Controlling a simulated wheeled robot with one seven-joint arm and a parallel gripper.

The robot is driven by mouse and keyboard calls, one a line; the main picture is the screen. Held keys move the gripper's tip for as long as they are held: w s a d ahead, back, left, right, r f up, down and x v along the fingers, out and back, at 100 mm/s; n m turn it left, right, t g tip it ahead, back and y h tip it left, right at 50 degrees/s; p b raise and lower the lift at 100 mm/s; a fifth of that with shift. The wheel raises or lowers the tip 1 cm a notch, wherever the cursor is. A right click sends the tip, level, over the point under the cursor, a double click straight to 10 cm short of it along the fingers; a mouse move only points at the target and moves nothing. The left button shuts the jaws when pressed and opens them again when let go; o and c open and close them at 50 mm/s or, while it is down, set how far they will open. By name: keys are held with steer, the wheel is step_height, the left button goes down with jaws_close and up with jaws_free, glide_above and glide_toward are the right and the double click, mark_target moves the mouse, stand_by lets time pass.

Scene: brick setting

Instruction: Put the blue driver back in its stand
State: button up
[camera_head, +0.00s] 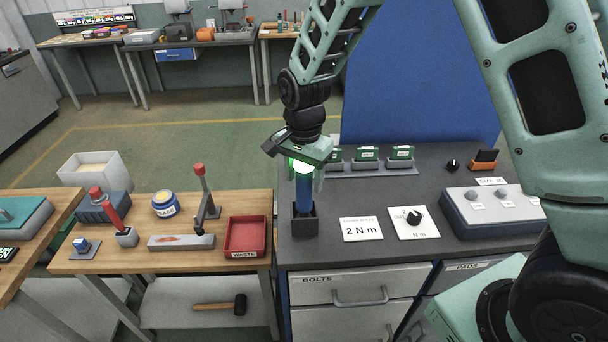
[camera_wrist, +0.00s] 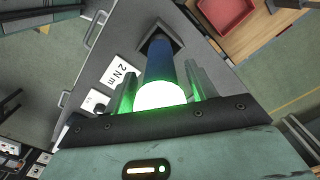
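The blue driver (camera_head: 304,190) stands upright, with its lower end inside the black square stand (camera_head: 305,226) near the left edge of the dark bench. In the wrist view the driver (camera_wrist: 159,62) runs from a bright white top down to the stand (camera_wrist: 176,42). My gripper (camera_head: 305,178) is above the stand, with its fingers on either side of the driver's upper part. In the wrist view the fingers (camera_wrist: 160,84) look apart from the driver, with a narrow gap on each side. The driver's tip is hidden in the stand.
A "2 N m" card (camera_head: 362,229) and a dial plate (camera_head: 414,222) lie right of the stand. A rack with green-topped items (camera_head: 370,169) is behind. The red waste tray (camera_head: 246,254) is on the wooden table to the left. A grey box (camera_head: 490,208) is further right.

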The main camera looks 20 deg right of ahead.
step_height(320, 180, up, 12)
steer(key=b, duration=0.3)
steer(key=shift+f, duration=0.1)
steer(key=shift+r, duration=0.25)
steer(key=s+a+f+n, duration=0.2)
steer(key=s+a+n, duration=0.1)
steer(key=s+n, duration=0.6)
steer(key=s+a+f+n, duration=0.3)
steer(key=s+n, duration=0.6)
steer(key=s, duration=0.8)
steer(key=shift+s+a+n+y, duration=0.2)
steer(key=shift+s+n+y, duration=0.1)
steer(key=shift+s, duration=0.1)
step_height(320, 180, down, 11)
steer(key=b, duration=1.1)
